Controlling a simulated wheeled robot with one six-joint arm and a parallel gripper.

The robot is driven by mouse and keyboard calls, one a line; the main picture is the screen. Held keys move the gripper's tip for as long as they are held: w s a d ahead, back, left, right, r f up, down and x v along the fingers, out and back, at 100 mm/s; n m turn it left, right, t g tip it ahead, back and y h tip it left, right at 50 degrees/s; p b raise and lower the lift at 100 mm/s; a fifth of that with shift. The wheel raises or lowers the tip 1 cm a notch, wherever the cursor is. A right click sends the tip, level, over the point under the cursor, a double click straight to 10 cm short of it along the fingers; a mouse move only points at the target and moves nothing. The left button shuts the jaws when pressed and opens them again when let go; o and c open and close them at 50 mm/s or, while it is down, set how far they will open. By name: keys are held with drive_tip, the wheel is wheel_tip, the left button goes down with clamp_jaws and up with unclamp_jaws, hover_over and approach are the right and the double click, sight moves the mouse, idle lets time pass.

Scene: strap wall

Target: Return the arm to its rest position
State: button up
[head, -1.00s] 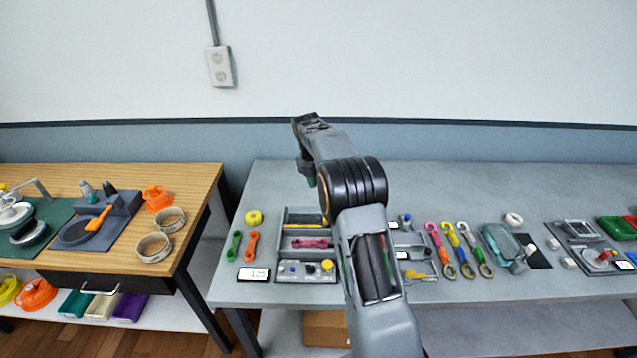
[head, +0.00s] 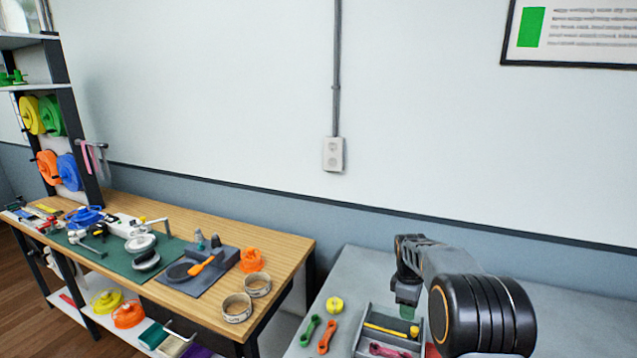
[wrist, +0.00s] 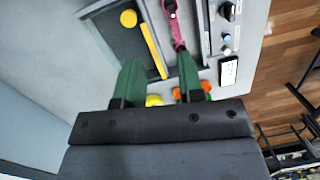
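My arm (head: 482,310) reaches up from the lower right of the head view, bent over the grey bench. My gripper (head: 407,304) points down over the grey organizer tray (head: 365,335), and its green fingers partly show. In the wrist view the two green fingers of my gripper (wrist: 158,68) stand apart with nothing held between them. Beyond them lie a yellow stick (wrist: 152,50) and a pink clip (wrist: 174,25) in the tray.
A green clip (head: 310,331), an orange clip (head: 327,338) and a yellow roll (head: 334,304) lie left of the tray. A wooden table (head: 290,268) with tape rings (head: 237,308) and a rack of spools (head: 58,120) stand at left. A wall outlet (head: 333,155) is behind.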

drive_tip(key=s+a+r+m+t, duration=0.2)
drive_tip(key=s+r+m, duration=0.1)
drive_tip(key=s, duration=0.5)
drive_tip(key=s+a+r+m+t, duration=0.2)
drive_tip(key=s+a+r+m, duration=0.1)
drive_tip(key=s, duration=0.5)
drive_tip(key=s+a+r+m+t+y, duration=0.1)
drive_tip(key=s+a+r+m, duration=0.2)
drive_tip(key=s+m, duration=0.3)
drive_tip(key=s+r, duration=0.1)
drive_tip(key=s, duration=0.2)
drive_tip(key=shift+r+t, duration=0.25)
drive_tip(key=shift+t, duration=0.15)
